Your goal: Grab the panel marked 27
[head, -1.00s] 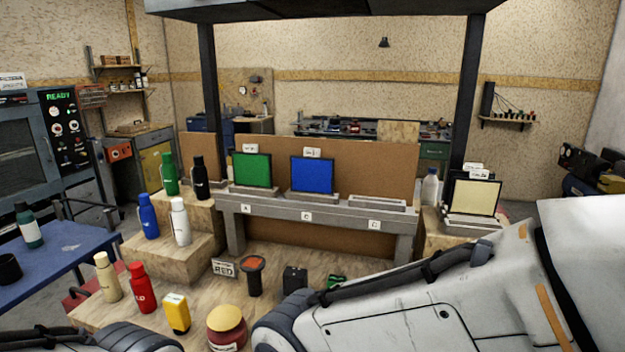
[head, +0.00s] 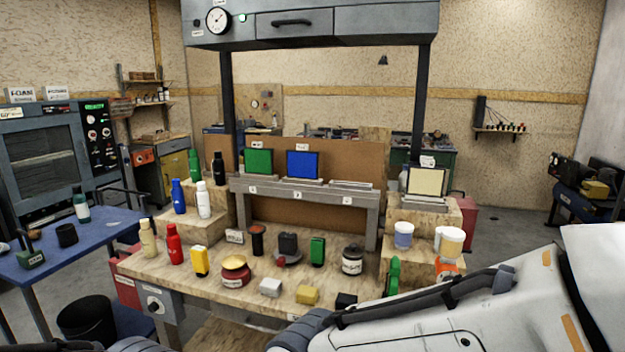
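Three panels show in the head view: a green panel (head: 258,161) and a blue panel (head: 303,164) stand upright on a grey rack (head: 300,191), and a cream panel (head: 426,181) stands on a holder at the right. Small white tags sit above them, but their writing is too small to read, so I cannot tell which panel is marked 27. The rack's third place, at its right end, is empty. Parts of my arms show at the bottom edge. Neither gripper is in view.
A wooden bench (head: 205,288) holds several bottles, jars and small blocks in front of the rack. A grey hood (head: 310,24) on two black posts spans above. A blue table (head: 62,262) and a black bin (head: 86,318) stand at the left.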

